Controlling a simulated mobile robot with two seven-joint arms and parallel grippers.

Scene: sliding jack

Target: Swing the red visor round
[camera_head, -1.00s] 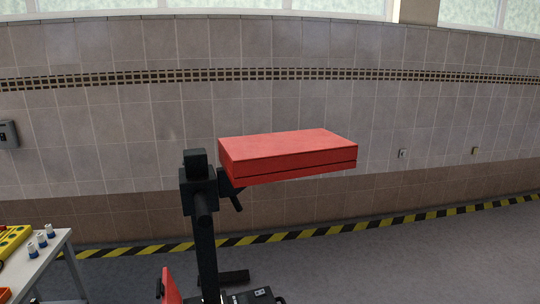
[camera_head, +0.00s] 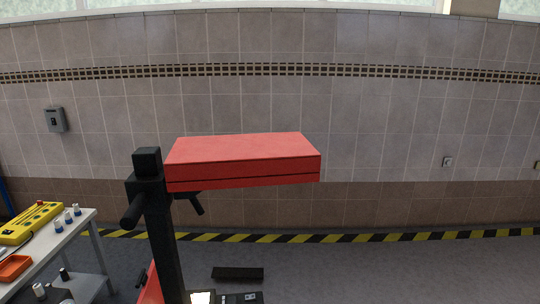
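The red visor (camera_head: 242,157) is a flat red box with a dark seam along its front side. It sticks out to the right from near the top of a black upright post (camera_head: 163,235). A black handle (camera_head: 133,209) juts from the post at the left, and another short black bar (camera_head: 197,204) hangs under the visor's left end. The lower part of the post runs down toward the picture's bottom edge. Neither of my grippers shows in the head view.
A white table (camera_head: 80,222) at the lower left carries a yellow case (camera_head: 32,223), several small bottles and an orange tray (camera_head: 14,268). A tiled wall with a wall box (camera_head: 55,120) stands behind. Grey floor with a yellow-black stripe (camera_head: 330,238) is open at the right.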

